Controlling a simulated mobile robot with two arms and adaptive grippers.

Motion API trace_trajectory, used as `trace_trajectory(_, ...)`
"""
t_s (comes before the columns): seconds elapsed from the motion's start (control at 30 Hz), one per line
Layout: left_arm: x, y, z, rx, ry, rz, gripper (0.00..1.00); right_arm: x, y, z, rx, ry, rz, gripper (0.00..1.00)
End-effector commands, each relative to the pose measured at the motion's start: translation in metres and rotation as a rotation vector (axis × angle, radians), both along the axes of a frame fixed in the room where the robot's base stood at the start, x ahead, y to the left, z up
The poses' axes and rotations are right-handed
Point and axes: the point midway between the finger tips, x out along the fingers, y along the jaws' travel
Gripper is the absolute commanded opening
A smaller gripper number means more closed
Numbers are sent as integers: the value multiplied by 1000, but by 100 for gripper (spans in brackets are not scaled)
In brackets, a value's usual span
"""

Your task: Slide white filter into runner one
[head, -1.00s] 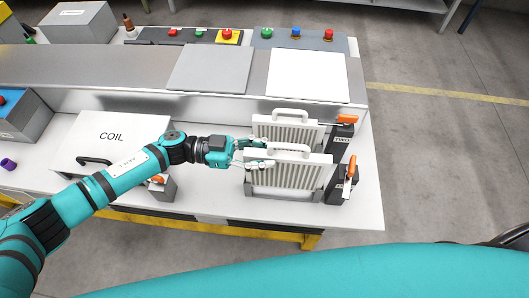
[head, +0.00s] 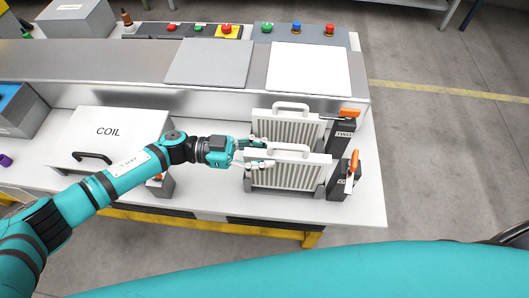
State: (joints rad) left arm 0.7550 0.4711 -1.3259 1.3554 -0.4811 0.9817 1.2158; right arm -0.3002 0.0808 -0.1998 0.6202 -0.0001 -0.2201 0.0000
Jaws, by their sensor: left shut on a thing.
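The front white filter (head: 287,174), a pleated panel with a loop handle on top, stands upright in the front runner (head: 321,193) at the right end of the bench. My left gripper (head: 263,157) is shut on this filter near its upper left corner. The filter's bottom edge is low, down between the runner's grey sides. A second similar filter (head: 287,127) stands behind it in the rear runner, beside a dark post labelled TWO (head: 343,134). The front post (head: 342,186) has a label too small to read. My right gripper is out of view.
Orange-handled levers stand on the rear (head: 349,112) and front (head: 353,161) posts. A COIL box (head: 108,131) with a black handle sits left. Grey (head: 209,63) and white (head: 308,66) plates lie behind. Bare bench top (head: 365,205) lies at the right front.

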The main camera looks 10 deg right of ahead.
Motion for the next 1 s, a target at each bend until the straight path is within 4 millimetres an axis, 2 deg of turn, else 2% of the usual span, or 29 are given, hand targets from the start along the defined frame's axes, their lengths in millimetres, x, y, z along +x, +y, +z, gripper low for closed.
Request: trace_trajectory(1.0, 0, 0, -26, -2, 1, 0, 0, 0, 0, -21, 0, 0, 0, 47)
